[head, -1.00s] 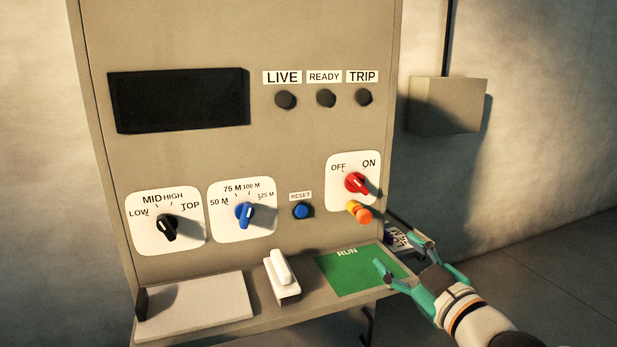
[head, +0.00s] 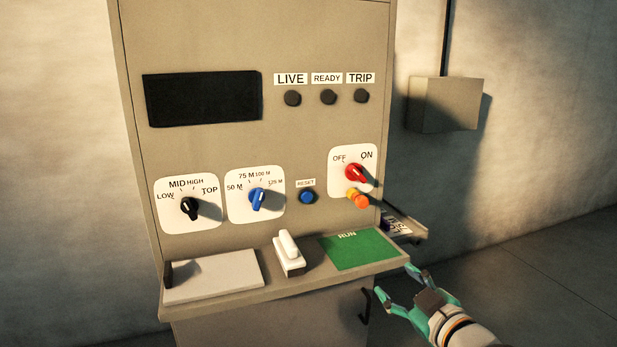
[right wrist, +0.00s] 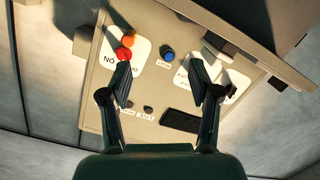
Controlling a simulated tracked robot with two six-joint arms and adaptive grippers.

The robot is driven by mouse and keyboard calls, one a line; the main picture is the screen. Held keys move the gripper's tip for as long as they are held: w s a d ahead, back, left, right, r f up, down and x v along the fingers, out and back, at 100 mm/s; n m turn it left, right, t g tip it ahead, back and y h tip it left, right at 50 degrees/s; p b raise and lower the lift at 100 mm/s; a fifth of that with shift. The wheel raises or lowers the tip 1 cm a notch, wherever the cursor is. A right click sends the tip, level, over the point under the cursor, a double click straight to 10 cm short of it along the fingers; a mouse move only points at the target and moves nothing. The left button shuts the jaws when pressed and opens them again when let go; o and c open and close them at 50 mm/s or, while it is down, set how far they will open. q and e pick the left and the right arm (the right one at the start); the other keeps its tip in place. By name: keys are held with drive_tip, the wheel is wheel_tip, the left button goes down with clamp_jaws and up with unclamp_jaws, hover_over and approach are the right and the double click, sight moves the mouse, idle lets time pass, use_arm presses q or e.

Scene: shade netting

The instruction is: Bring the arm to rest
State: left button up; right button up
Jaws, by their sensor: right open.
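My right gripper (head: 402,291) is open and empty in the head view, low at the right, in front of the panel's right front corner and apart from it. In the right wrist view its two fingers (right wrist: 160,90) are spread with nothing between them, and the panel shows beyond them. The beige control panel (head: 300,140) stands ahead, with a red switch (head: 356,172), an orange part (head: 359,199) below it, a blue reset button (head: 307,197), a black knob (head: 188,208) and a blue knob (head: 258,200). My left gripper is not in view.
The panel's shelf (head: 310,282) carries a white plate (head: 215,277), a white block (head: 289,254) and a green RUN mat (head: 358,249). A side tray (head: 408,227) juts out at the right. A grey box (head: 446,104) hangs on the wall. The floor at the right is clear.

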drive_tip(key=s+a+f+m+g+p, duration=0.1)
drive_tip(key=s+f+g, duration=0.2)
drive_tip(key=f, duration=0.7)
drive_tip(key=s+f+m+g+h+p, duration=0.1)
drive_tip(key=s+f+m+g, duration=0.15)
drive_tip(key=f, duration=0.75)
drive_tip(key=s+a+f+m+g+p, duration=0.1)
drive_tip(key=s+f+g, duration=0.2)
drive_tip(key=f, duration=0.7)
drive_tip(key=s+a+f+m+g, duration=0.1)
drive_tip(key=s+f+m+g, duration=0.2)
drive_tip(key=s, duration=0.7)
drive_tip(key=s+a+f+m+g, duration=0.1)
drive_tip(key=s+f+m+g, duration=0.2)
drive_tip(key=s+f, duration=0.5)
drive_tip(key=shift+s+a+f+m+p, duration=0.2)
drive_tip(key=shift+s+m+p, duration=0.25)
drive_tip(key=shift+s, duration=0.45)
drive_tip(key=shift+d+g, duration=0.1)
drive_tip(key=shift+g, duration=0.15)
